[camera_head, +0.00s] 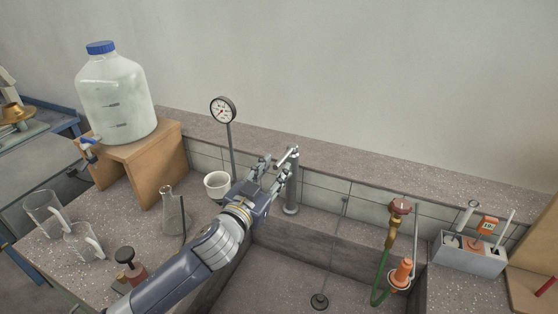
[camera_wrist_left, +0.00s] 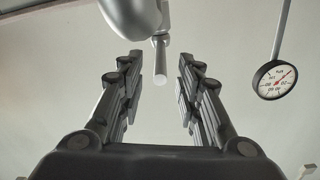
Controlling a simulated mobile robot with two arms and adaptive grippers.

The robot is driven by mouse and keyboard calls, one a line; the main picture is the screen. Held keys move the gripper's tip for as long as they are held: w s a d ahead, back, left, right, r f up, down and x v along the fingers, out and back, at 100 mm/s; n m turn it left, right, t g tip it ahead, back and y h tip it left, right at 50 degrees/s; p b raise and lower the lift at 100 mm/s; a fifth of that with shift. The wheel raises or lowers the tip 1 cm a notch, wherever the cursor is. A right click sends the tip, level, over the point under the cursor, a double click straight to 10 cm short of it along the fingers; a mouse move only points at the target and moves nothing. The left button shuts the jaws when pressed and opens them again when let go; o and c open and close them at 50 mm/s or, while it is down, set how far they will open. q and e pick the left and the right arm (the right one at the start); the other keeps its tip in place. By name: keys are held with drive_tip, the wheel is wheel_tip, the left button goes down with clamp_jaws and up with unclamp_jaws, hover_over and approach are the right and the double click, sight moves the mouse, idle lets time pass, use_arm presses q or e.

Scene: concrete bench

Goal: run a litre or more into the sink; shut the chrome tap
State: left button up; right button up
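The chrome tap (camera_head: 291,190) stands upright at the back left edge of the sink (camera_head: 285,253), with a short lever (camera_head: 288,156) on top. My left gripper (camera_head: 273,170) is beside the top of the tap. In the left wrist view the gripper (camera_wrist_left: 160,60) is open, its fingers apart. The tap's lever (camera_wrist_left: 160,66) points in between the fingertips, with a gap on both sides. The tap's rounded body (camera_wrist_left: 132,14) shows above it. No water stream shows; my arm hides part of the sink. My right gripper is in neither view.
A dial gauge (camera_head: 223,110) on a stem and a white cup (camera_head: 217,184) stand left of the tap. A flask (camera_head: 172,213), beakers (camera_head: 83,242) and a large carboy (camera_head: 115,98) are further left.

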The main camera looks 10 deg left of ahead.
sight(279, 161)
use_arm(q)
drive_tip(key=shift+x, duration=1.75)
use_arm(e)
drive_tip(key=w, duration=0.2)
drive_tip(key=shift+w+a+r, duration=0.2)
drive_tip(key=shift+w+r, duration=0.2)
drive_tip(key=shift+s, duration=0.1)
use_arm(q)
drive_tip(key=c, duration=0.6)
clamp_jaws()
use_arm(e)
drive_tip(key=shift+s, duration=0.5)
